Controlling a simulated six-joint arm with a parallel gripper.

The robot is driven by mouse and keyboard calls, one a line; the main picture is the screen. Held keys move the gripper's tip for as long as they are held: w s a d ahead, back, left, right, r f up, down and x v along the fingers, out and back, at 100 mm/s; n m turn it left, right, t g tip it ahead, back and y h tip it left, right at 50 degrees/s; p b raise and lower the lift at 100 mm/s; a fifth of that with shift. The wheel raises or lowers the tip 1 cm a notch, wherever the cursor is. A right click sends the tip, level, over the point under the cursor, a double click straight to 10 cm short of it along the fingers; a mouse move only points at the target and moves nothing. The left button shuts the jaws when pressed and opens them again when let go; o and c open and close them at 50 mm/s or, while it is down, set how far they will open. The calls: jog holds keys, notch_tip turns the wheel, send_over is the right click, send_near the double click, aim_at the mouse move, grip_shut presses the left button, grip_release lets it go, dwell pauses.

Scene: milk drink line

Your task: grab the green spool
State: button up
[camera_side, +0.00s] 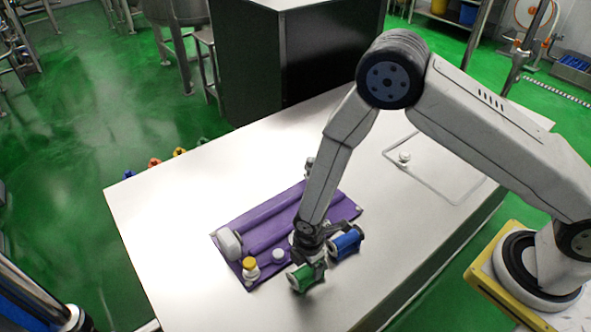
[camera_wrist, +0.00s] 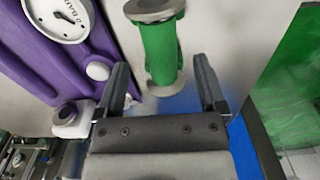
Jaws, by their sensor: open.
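The green spool (camera_side: 303,277) stands on the white table near its front edge, just off the purple mat, in the side view. A blue spool (camera_side: 346,243) is right beside my gripper.
The purple mat (camera_side: 245,224) holds a white dial gauge (camera_wrist: 62,14), a yellow-capped bottle (camera_side: 250,268) and a white round piece (camera_side: 278,255), all left of my gripper. The white table (camera_side: 160,222) is clear at the left. A small white knob (camera_side: 404,157) lies far right.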

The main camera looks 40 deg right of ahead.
aim_at(308, 268)
jog(key=shift+f, duration=1.65)
jog(key=shift+f, duration=0.2)
grip_shut()
